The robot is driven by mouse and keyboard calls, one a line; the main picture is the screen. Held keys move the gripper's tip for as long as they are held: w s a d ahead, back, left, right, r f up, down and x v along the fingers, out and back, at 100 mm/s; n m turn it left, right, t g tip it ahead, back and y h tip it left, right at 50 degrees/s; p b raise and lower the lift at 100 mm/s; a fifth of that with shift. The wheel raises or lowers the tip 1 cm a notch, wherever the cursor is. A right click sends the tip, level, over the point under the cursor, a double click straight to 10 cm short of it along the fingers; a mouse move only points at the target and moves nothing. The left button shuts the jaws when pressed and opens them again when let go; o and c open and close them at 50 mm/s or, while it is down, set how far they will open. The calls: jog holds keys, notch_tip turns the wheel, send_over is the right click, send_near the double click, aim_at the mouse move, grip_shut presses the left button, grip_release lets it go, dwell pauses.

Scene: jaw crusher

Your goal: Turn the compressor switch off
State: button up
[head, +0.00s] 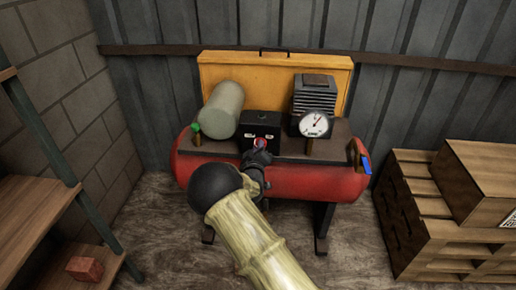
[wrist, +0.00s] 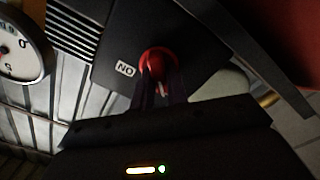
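The compressor (head: 325,182) has a red tank and stands against the metal wall in the head view. Its black switch box (head: 260,123) sits on top, near the middle, with a red rotary switch (head: 260,143) on its front. In the wrist view the red switch (wrist: 158,60) is close ahead, beside a label reading ON, upside down (wrist: 125,69). My gripper (head: 259,152) is at the switch; its dark fingers (wrist: 161,84) are close together on both sides of the switch's handle, with a pale mark showing between them. The fingers hide part of the handle.
A round gauge (head: 314,123) is right of the switch box, also in the wrist view (wrist: 20,48). A grey cylinder (head: 222,109) is left of it. Wooden crates (head: 430,225) stand at right, a shelf (head: 40,205) at left. Concrete floor is clear between.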

jog(key=o, duration=0.4)
jog(key=s+p, duration=0.1)
jog(key=s, duration=1.6)
jog(key=shift+s+a, duration=0.25)
